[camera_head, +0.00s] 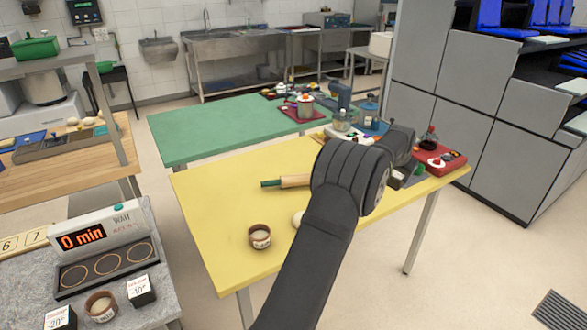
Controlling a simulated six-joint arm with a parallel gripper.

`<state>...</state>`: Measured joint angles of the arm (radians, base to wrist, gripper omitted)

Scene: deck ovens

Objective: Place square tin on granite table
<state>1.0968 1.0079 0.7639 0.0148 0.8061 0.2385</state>
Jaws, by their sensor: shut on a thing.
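The granite table (166,290) is at the lower left, with a grey speckled top. My arm reaches up across the yellow table, and my gripper (401,164) is at the table's far right part, largely hidden behind my wrist. It is shut on a small dark, box-like thing, apparently the square tin (403,181), at or just above the yellow table top. The fingertips are not clear, and I cannot tell whether the tin touches the table.
The granite table holds a timer display (100,240), a plate with three rings (106,264), small labelled blocks and a brown cup (100,306). The yellow table (225,215) holds a rolling pin (286,182), a cup (260,237) and a red tray (448,164). A green table (190,140) stands behind.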

